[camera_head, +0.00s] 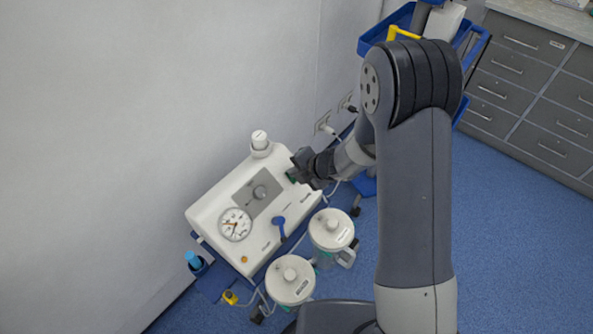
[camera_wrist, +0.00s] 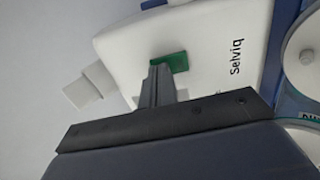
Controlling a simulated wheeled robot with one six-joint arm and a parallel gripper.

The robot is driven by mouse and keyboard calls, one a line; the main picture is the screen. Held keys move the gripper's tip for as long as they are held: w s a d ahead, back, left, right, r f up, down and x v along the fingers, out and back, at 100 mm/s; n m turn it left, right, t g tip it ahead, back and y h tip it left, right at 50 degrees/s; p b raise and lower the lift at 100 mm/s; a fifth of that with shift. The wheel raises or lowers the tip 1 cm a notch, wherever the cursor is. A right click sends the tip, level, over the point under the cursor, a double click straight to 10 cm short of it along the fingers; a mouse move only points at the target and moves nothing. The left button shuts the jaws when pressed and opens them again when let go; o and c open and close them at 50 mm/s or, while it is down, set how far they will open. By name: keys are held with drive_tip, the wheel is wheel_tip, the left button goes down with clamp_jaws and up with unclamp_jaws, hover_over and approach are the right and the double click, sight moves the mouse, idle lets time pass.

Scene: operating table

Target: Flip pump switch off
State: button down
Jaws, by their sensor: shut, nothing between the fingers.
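The pump (camera_head: 205,210) is a white box with a gauge (camera_head: 235,224), a grey panel with a knob (camera_head: 260,192) and a blue fitting on its top face. Its green switch (camera_head: 291,176) is at the right end of that face, partly hidden by my gripper (camera_head: 297,170). In the wrist view the green switch (camera_wrist: 176,61) shows just beyond the tips of my gripper (camera_wrist: 160,70), beside the printed name. My gripper is shut and empty, with its tips at the switch. I cannot tell whether they touch it or which way the switch is set.
Two lidded jars (camera_head: 331,230) (camera_head: 290,280) stand in front of the pump. A white cap (camera_head: 260,141) rises from its back edge. A wall is behind it. A blue cart (camera_head: 375,38) and grey drawers (camera_head: 530,90) stand at the right. Blue floor (camera_head: 510,240) is open at right.

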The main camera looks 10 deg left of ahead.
drive_tip(key=shift+a+f, duration=0.2)
drive_tip(key=shift+d+r, duration=0.1)
drive_tip(key=shift+r, duration=0.05)
drive_tip(key=shift+s+d+f+b, duration=0.3)
drive_tip(key=shift+d+f+b, duration=0.2)
drive_tip(key=shift+d+b, duration=0.15)
drive_tip(key=shift+r, duration=0.15)
